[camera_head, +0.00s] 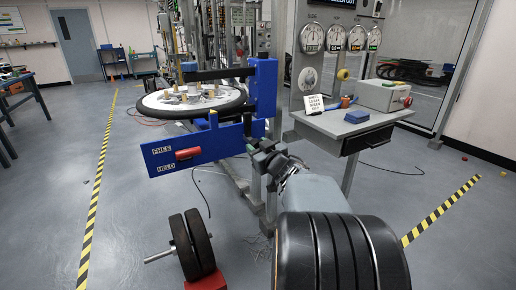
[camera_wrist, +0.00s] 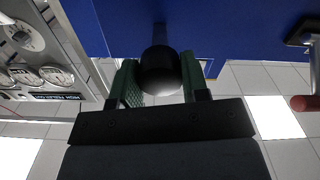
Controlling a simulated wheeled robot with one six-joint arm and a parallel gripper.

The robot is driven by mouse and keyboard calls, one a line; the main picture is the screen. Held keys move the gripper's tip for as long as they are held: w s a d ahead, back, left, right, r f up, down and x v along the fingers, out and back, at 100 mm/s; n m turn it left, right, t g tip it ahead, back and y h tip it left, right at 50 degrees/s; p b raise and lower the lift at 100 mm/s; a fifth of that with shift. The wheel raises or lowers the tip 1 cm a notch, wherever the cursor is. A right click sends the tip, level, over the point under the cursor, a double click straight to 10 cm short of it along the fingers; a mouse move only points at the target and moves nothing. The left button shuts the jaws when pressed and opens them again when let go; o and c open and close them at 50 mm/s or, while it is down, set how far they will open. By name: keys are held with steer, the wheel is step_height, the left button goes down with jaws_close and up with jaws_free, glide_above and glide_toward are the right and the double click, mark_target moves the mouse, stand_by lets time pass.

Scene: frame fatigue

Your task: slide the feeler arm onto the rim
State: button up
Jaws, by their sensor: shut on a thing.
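A wheel lies flat, its dark outer ring, apparently the rim (camera_head: 172,109), around a pale disc. A blue fixture (camera_head: 264,88) stands at its right, with a black bar (camera_head: 222,74), possibly the feeler arm, reaching left above the wheel. A blue front plate (camera_head: 210,146) is labelled FREE and HELD and carries a red-handled lever (camera_head: 188,153) between the labels. My gripper (camera_head: 262,150) is at the right end of this plate. In the wrist view its green fingers (camera_wrist: 160,78) are shut on a black round knob (camera_wrist: 160,68) by the blue surface. Contact between bar and rim cannot be told.
A grey side table (camera_head: 345,122) at the right holds a blue box, a sign and a grey box. Gauges (camera_head: 335,38) hang behind it. A small upright wheel (camera_head: 192,244) stands at the front left. Floor is open at the left.

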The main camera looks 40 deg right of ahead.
mark_target(251, 139)
jaws_close()
steer(key=w, duration=0.4)
steer(key=shift+w+d, duration=0.1)
steer(key=shift+d, duration=0.2)
steer(key=shift+r, duration=0.1)
steer(key=o, duration=0.7)
jaws_free()
steer(key=shift+o, duration=0.7)
steer(key=shift+w, duration=0.1)
steer(key=o, duration=0.3)
